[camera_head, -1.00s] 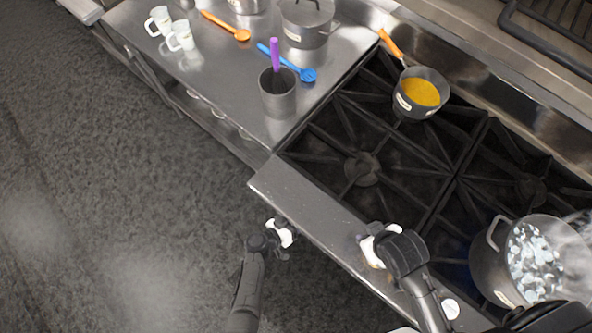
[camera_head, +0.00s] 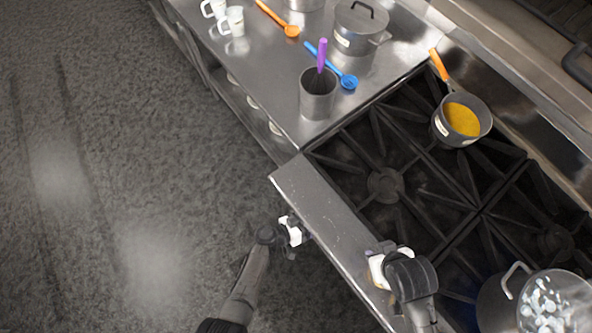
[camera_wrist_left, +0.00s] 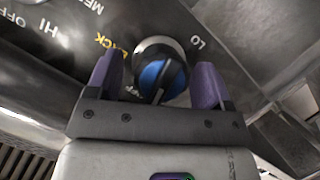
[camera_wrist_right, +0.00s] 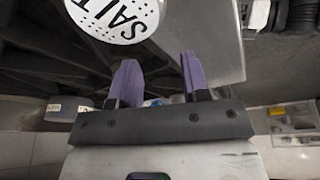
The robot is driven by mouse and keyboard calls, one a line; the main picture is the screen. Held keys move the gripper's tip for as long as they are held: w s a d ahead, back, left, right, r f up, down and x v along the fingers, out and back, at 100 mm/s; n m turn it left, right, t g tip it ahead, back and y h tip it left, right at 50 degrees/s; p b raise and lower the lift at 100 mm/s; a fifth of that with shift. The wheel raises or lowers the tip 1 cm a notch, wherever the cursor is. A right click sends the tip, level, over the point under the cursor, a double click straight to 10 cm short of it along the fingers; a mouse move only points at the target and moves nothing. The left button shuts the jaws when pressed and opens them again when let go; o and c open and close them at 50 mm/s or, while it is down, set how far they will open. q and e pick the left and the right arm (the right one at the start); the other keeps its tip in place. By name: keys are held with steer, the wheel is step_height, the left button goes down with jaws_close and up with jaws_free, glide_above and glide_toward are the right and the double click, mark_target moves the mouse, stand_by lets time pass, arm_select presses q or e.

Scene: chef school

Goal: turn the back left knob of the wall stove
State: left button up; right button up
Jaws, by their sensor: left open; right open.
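The wall stove (camera_head: 325,220) is on the right in the head view, with black grates and a steel front ledge. Its knobs are hidden there. In the head view this gripper (camera_head: 292,234) is at the stove's front. My right gripper (camera_wrist_right: 160,64) is open and empty over the front ledge.
A white shaker top marked SALT (camera_wrist_right: 115,14) is close beyond the right fingers. A whisk holder (camera_head: 317,100) stands on the counter. The floor left is clear.

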arm_select(q)
steer(key=v, duration=1.4)
steer(key=shift+d, duration=0.1)
